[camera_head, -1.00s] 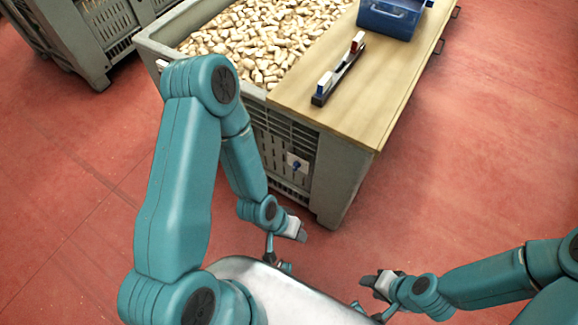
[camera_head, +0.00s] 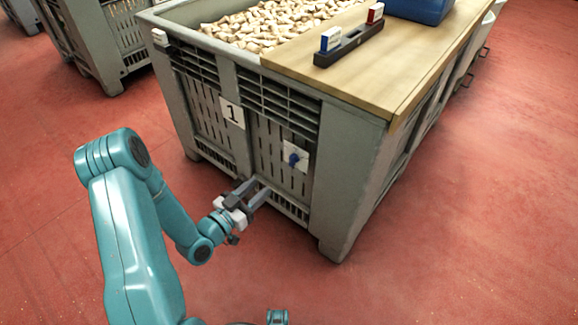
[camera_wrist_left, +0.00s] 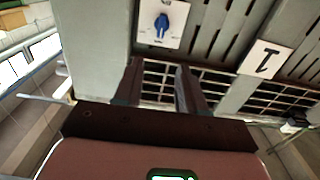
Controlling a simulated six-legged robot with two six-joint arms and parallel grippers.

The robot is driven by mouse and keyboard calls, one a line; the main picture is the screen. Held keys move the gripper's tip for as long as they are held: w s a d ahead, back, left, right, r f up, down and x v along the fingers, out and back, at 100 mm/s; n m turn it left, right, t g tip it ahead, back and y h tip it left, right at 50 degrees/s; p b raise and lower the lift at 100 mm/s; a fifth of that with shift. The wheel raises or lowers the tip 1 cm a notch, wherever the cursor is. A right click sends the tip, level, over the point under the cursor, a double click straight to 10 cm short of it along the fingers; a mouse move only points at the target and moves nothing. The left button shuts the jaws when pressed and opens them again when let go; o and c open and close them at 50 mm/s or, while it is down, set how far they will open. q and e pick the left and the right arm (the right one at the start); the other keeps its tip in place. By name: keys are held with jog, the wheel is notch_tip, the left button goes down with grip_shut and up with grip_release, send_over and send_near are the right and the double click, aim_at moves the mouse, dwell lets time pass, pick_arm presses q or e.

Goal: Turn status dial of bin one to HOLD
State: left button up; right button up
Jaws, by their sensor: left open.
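The status dial (camera_head: 294,158) is a blue knob on a white plate, on the front of the grey bin (camera_head: 350,150) marked with a "1" sign (camera_head: 232,112). In the left wrist view the dial (camera_wrist_left: 162,24) is at the top centre, its knob roughly upright in that picture; its lettering is too small to read. My left gripper (camera_head: 258,190) is open and empty, below and left of the dial and apart from it. Its two fingers also show in the left wrist view (camera_wrist_left: 157,82), below the dial plate. My right gripper is out of view.
Cork stoppers (camera_head: 262,27) fill the bin. A wooden board (camera_head: 365,70) on top carries a dark holder (camera_head: 348,46) with a blue-white and a red-white block, and a blue box (camera_head: 420,8). Another grey bin (camera_head: 95,45) stands back left. The red floor is clear at right.

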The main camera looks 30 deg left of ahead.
aim_at(290, 159)
pick_arm(q)
jog(key=w, duration=0.4)
jog(key=w+b, duration=0.1)
jog(key=w, duration=0.3)
jog(key=w+d+b, duration=0.1)
jog(key=w, duration=0.3)
jog(key=shift+w+f, duration=0.1)
jog(key=shift+w, duration=0.3)
jog(key=shift+w+b, duration=0.3)
jog(key=shift+w, duration=0.3)
grip_shut()
